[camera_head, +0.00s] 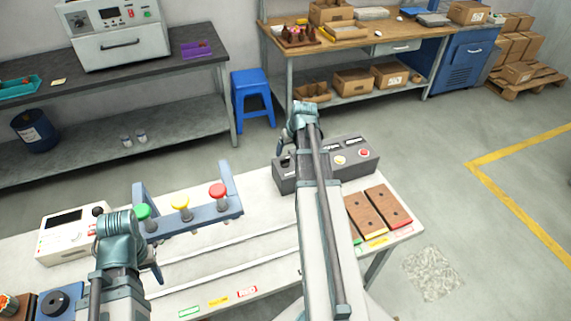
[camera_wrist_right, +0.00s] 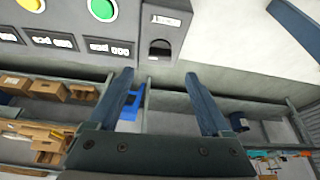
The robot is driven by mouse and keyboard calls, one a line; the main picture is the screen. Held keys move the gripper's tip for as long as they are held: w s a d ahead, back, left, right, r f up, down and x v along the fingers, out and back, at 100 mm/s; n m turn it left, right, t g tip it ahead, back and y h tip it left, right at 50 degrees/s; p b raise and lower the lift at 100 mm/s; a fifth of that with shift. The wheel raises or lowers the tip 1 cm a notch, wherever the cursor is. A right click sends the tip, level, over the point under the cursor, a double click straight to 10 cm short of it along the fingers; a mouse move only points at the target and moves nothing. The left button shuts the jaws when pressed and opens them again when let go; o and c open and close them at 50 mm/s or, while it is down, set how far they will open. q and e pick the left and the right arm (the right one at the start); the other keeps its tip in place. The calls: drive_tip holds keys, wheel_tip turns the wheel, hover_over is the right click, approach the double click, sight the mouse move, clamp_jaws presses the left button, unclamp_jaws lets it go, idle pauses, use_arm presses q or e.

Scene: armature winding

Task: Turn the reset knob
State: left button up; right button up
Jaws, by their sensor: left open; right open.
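In the right wrist view, the same box (camera_wrist_right: 170,20) shows a dark knob-like part (camera_wrist_right: 160,50) under a small label, beside a green button (camera_wrist_right: 102,9). I cannot read whether it is the reset knob. My right gripper (camera_wrist_right: 160,88) is open and empty, its fingertips just short of that part in the picture; in the head view the gripper (camera_head: 287,136) is by the box's left end. My left gripper (camera_head: 155,268) is open, over the table's left side.
A blue rack (camera_head: 190,217) carries green, yellow and red mushroom-shaped pieces. A white instrument (camera_head: 68,232) with a black knob and a blue box with a black dial (camera_head: 57,303) stand left. Brown blocks (camera_head: 388,205) lie right of my right arm.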

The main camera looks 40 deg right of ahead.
sight(285, 159)
drive_tip(key=b+x, duration=0.6)
drive_tip(key=x, duration=0.1)
drive_tip(key=shift+w+f, duration=0.15)
drive_tip(key=shift+f, duration=0.25)
drive_tip(key=shift+r, duration=0.1)
clamp_jaws()
